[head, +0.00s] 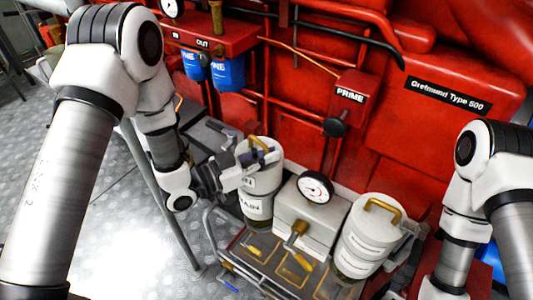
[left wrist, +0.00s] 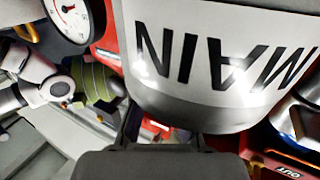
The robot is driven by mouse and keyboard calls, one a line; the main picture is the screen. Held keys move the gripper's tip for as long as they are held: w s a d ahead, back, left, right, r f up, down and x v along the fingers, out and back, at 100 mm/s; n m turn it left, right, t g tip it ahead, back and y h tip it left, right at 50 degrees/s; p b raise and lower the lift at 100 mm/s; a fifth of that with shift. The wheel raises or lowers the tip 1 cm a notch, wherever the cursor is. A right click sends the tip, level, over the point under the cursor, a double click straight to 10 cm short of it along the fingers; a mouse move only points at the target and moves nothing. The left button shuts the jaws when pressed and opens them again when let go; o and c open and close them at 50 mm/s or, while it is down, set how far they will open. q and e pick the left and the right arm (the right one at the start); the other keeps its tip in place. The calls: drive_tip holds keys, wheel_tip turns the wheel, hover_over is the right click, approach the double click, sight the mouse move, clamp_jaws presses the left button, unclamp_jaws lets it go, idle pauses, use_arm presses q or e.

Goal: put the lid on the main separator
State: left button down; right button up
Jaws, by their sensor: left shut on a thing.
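The lid (head: 264,178) is a white cup with a brass handle and black lettering, partly hidden by my gripper. The white main separator (head: 257,207), lettered MAIN, stands directly below the lid. I cannot tell whether the lid touches or sits fully on it. In the left wrist view a white curved body (left wrist: 215,60) with MAIN upside down fills the upper middle, close to my fingers.
A second white separator (head: 366,243) with a brass handle stands to the right. Between them are a grey box with a round gauge (head: 315,187) and a brass valve (head: 296,235). Red engine panels, pipes and blue filters (head: 228,72) stand behind. The floor at left is clear.

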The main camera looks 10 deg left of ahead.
use_arm(q)
drive_tip(key=shift+f+b, duration=0.3)
drive_tip(key=shift+f, duration=0.2)
drive_tip(key=c, duration=1.2)
unclamp_jaws()
drive_tip(key=shift+o, duration=0.2)
drive_tip(key=v, duration=1.2)
